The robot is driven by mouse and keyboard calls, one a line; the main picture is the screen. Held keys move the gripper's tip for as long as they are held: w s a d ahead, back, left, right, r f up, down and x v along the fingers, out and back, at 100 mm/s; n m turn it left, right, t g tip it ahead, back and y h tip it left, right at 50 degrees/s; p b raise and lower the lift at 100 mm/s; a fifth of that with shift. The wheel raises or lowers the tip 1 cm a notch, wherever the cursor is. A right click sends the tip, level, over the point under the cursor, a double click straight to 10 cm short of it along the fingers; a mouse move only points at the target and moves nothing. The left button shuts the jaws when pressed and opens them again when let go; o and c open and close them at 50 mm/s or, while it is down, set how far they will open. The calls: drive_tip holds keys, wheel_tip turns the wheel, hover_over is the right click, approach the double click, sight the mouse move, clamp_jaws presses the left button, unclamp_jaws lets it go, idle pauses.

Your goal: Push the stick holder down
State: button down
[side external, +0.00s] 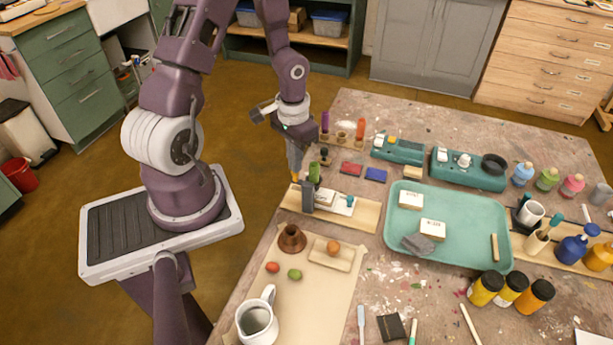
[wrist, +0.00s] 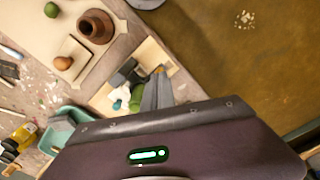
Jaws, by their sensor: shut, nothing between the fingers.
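My gripper (side external: 295,177) points down with its fingers together and empty, at the back left end of a wooden board (side external: 368,217). A grey upright block (side external: 308,197), a green piece (side external: 314,173) and a white block (side external: 325,197) stand on that board, close to my fingertips. I cannot tell whether the fingers touch any of them. In the wrist view the fingers (wrist: 158,82) reach over the same board (wrist: 151,53), beside dark grey and white pieces. A wooden rack (side external: 354,142) holding upright purple, brown and orange sticks stands behind; I cannot tell which piece is the stick holder.
A brown pot (side external: 291,240) stands in front of the board, with small coloured balls and a white mug (side external: 257,324) nearer the front. A teal tray (side external: 460,258) lies to the right.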

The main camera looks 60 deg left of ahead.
idle(0.3)
drive_tip(key=shift+r, duration=3.4)
drive_tip(key=d+r+m+t+y, duration=0.15)
drive_tip(key=d+r, duration=0.25)
drive_tip(key=r, duration=0.5)
drive_tip(key=s+d+r+m+t+h, duration=0.1)
drive_tip(key=s+d+r+t, duration=0.3)
drive_tip(key=s+d+r, duration=0.6)
drive_tip(key=shift+d+r, duration=0.8)
drive_tip(key=shift+d, duration=0.15)
